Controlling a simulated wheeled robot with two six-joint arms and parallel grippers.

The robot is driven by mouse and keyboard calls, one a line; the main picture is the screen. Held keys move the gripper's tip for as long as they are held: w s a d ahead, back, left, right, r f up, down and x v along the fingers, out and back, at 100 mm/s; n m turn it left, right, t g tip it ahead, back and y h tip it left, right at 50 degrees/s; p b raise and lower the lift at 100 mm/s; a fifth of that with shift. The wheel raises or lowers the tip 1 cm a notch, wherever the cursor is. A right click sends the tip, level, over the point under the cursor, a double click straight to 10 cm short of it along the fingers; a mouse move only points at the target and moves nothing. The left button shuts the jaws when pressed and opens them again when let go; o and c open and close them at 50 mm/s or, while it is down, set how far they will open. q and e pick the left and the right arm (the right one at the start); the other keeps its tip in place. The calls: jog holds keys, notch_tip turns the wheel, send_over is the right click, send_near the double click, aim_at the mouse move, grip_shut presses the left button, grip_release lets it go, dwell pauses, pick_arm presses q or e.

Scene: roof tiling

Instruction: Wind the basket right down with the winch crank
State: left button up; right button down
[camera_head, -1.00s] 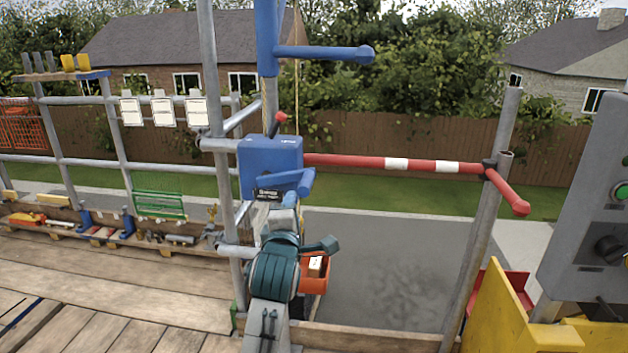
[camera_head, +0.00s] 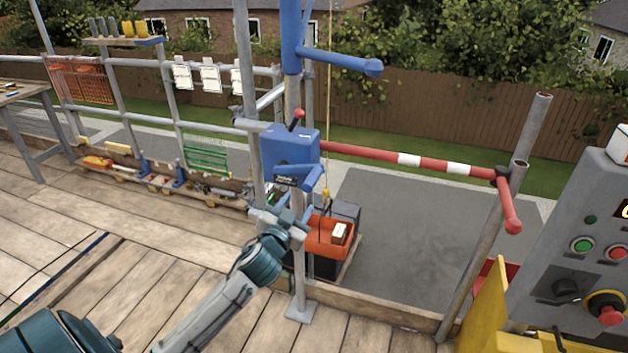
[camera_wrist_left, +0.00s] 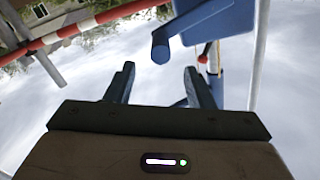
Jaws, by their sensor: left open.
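The blue winch box (camera_head: 288,150) is fixed to the scaffold pole, with a red-knobbed lever on top. Its blue crank (camera_head: 313,178) sticks out low on the right side. The orange basket (camera_head: 322,238) hangs below the winch on a rope with a yellow hook (camera_head: 326,195) and holds a pale-labelled item. My left gripper (camera_head: 282,218) is just below the winch, open and empty. In the left wrist view its fingers (camera_wrist_left: 158,88) point toward a blue rounded handle end (camera_wrist_left: 161,48), which lies beyond them. My right gripper is not in view.
A red-and-white bar (camera_head: 410,160) spans the opening right of the winch. A grey control panel (camera_head: 580,245) with buttons stands at the right. A wooden toe board (camera_head: 375,315) edges the deck. Dark boxes stand by the basket. The wooden deck at left is largely clear.

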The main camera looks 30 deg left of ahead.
aim_at(310, 185)
pick_arm(q)
jog(key=p+x, duration=0.3)
jog(key=x, duration=0.5)
jog(key=shift+w+a+r, duration=0.1)
jog(key=shift+w, duration=0.25)
jog(key=shift+w+a, duration=0.1)
jog(key=shift+w, duration=0.4)
jog(key=shift+a, duration=0.1)
grip_shut()
